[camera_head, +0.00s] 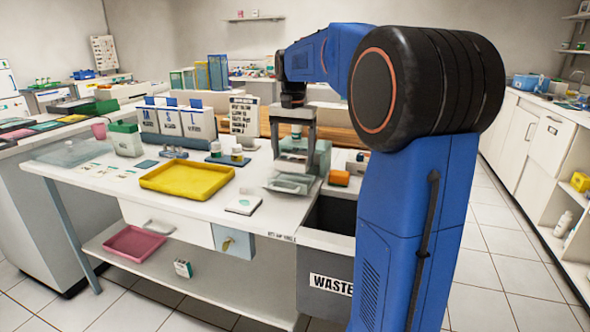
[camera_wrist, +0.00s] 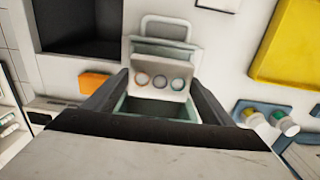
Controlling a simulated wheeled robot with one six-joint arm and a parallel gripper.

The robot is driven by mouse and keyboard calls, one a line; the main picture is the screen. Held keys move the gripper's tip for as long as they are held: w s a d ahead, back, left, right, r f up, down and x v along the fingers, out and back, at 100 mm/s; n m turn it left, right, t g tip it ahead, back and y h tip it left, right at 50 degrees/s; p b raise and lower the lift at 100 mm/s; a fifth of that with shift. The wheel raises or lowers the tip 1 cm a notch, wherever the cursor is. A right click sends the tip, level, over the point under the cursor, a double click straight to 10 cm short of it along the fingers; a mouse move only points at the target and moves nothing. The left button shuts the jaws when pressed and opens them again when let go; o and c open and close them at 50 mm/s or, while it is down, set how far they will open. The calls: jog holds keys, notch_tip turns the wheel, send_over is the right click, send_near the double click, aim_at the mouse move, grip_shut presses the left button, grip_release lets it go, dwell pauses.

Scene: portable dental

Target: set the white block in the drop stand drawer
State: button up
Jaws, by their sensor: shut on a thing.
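The white block (camera_wrist: 160,80), with three ringed round wells on its face, sits between the fingers of my gripper (camera_wrist: 160,88) in the wrist view. My gripper (camera_head: 295,148) is shut on it and points down over the drop stand. The grey-green drop stand (camera_head: 321,158) is on the right part of the bench. Its drawer (camera_head: 289,184) appears pulled out toward the front, with a handle loop (camera_wrist: 165,28) in the wrist view. The block hides part of the stand and drawer. I cannot tell whether the block touches them.
A yellow tray (camera_head: 187,180) and a small white device (camera_head: 243,205) lie to the left. Bottles (camera_head: 237,153) stand behind. An orange block (camera_head: 339,178) is to the right. The dark waste bin opening (camera_wrist: 82,25) lies close by. Bare bench lies around the white device.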

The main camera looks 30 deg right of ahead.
aim_at(293, 167)
jog(key=shift+f, duration=2.25)
jog(key=o, duration=1.2)
jog(key=shift+f, duration=0.1)
notch_tip(293, 167, up, 12)
jog(key=shift+r, duration=0.15)
